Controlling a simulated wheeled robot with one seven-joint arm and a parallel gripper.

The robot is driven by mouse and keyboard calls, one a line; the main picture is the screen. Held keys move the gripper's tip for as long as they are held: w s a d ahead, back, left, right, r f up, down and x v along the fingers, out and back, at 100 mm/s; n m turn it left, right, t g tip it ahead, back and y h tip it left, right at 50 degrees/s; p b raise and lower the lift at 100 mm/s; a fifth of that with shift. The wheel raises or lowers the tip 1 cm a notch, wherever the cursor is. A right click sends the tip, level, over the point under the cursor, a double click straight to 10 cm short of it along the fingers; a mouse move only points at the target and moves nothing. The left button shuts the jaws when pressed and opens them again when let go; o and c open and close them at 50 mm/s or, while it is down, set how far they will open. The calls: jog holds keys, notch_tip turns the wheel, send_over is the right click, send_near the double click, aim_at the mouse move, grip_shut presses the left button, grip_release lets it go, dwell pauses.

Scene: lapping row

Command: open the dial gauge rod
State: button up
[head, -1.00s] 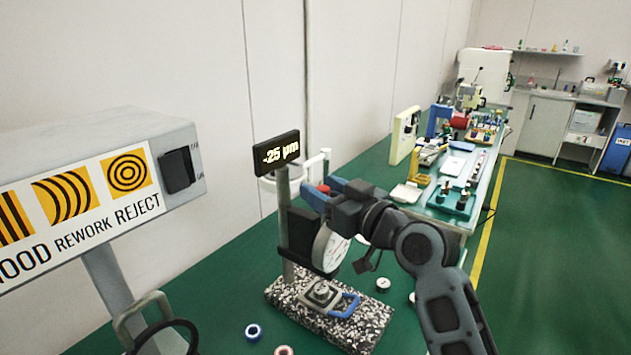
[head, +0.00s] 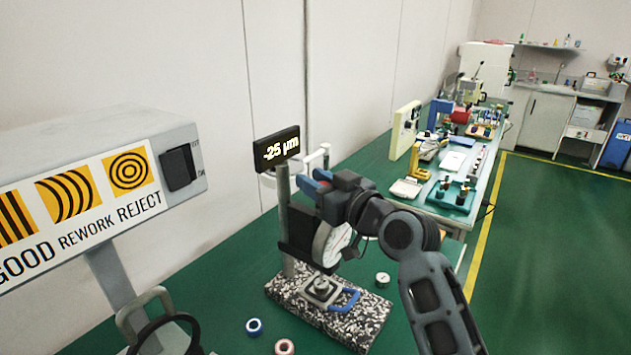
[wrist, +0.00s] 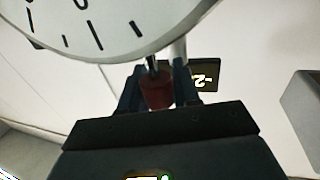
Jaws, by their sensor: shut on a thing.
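The dial gauge has a round white dial (head: 330,243) on a dark bracket, held by an upright post (head: 284,215) on a speckled stone base (head: 355,325). In the wrist view the dial (wrist: 110,25) fills the top left. My gripper (head: 316,183) is at the top of the gauge. In the wrist view my gripper (wrist: 158,88) is shut on the red cap (wrist: 157,92) of the gauge rod, with a thin metal stem (wrist: 151,63) beside the dial. A display (head: 277,149) reads -25 µm. The rod's lower end is hidden in the head view.
Blue (head: 254,327) and pink (head: 284,347) rings lie in front, and a small round piece (head: 382,279) lies to the right. A sorting sign (head: 85,215) stands at left.

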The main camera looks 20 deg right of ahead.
grip_shut()
jog(key=shift+r+p, duration=0.55)
jog(key=shift+r, duration=1)
jog(key=o, duration=0.8)
grip_release()
jog(key=shift+f, duration=0.1)
